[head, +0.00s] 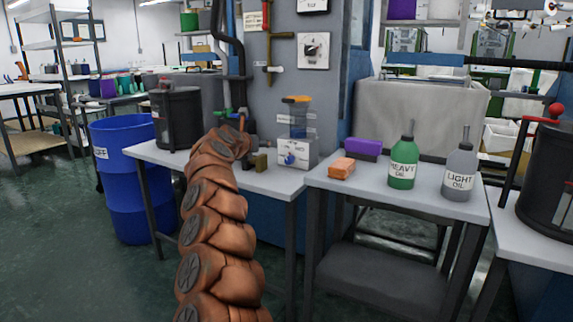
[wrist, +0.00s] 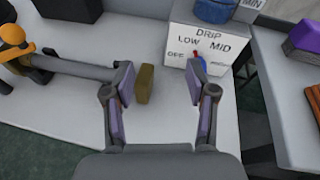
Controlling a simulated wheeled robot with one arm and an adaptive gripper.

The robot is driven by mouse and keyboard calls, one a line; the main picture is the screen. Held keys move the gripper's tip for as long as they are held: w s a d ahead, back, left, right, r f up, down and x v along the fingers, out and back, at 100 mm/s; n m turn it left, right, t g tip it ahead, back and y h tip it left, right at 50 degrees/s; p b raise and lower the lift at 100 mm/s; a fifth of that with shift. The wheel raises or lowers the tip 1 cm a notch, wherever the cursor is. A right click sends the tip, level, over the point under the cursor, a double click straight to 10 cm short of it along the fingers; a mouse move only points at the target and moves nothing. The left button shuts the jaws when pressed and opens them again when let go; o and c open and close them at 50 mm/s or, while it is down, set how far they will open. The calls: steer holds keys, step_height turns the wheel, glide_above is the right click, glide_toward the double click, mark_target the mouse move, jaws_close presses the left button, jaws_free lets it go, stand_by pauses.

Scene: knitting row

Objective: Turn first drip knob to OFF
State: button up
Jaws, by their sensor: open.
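The drip unit is a pale box (head: 296,153) with a clear reservoir on top, standing on the white table. Its front face (wrist: 182,43) reads DRIP, LOW, MID and OFF in the wrist view. The drip knob (wrist: 199,66) is blue with a bit of red, low on that face; it also shows in the head view (head: 289,159). Its exact pointing is too small to tell. My gripper (wrist: 167,80) is open and empty, its two purple-padded fingers apart in front of the box. The right finger is near the knob, not visibly touching it. In the head view my arm largely hides the gripper.
A small brownish block (wrist: 145,84) stands between my fingers' lines, left of the box. A grey bar with an orange end (wrist: 14,45) lies at left. The neighbouring table holds an orange block (head: 342,168), green HEAVY OIL bottle (head: 403,165) and LIGHT OIL bottle (head: 459,173).

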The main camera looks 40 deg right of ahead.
mark_target(287, 160)
steer(key=s+d+f+m+g, duration=0.1)
steer(key=s+f+m+g, duration=0.1)
steer(key=s+f, duration=0.1)
steer(key=s+d+f+m, duration=0.1)
steer(key=s, duration=0.1)
steer(key=shift+d+f+g, duration=0.2)
steer(key=shift+d+g, duration=0.15)
steer(key=shift+g, duration=0.05)
steer(key=shift+b+x, duration=0.3)
steer(key=shift+x, duration=2.35)
steer(key=shift+d+f, duration=0.2)
steer(key=shift+d, duration=0.3)
steer(key=shift+w+d+f, duration=0.3)
steer(key=shift+d+f, duration=0.05)
steer(key=shift+d, duration=0.15)
jaws_close()
steer(key=shift+r+p, duration=0.15)
steer(key=shift+p, duration=0.2)
